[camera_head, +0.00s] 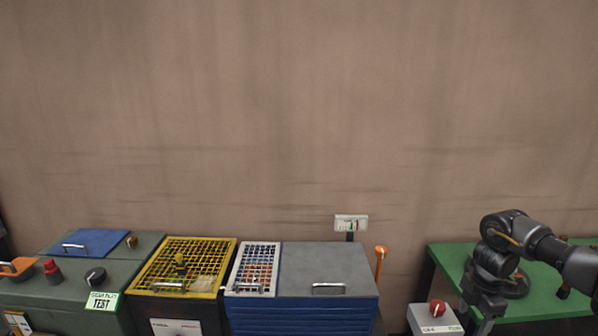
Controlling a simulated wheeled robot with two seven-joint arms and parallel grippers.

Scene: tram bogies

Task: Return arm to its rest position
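My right arm (540,245) comes in from the right edge and bends downward over the left part of the green table. My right gripper (484,308) points down at the end of this arm, near the table's front left corner. Its fingers are small and dark, and I cannot tell whether they are apart. I see nothing clearly held in it. My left arm and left gripper are out of view.
A green table (448,262) stands at right with dark items on it. A pale box with a red knob (437,308) is left of the gripper. A blue drawer cabinet (300,316), yellow grid bin (222,262) and green test station (62,292) line the wall.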

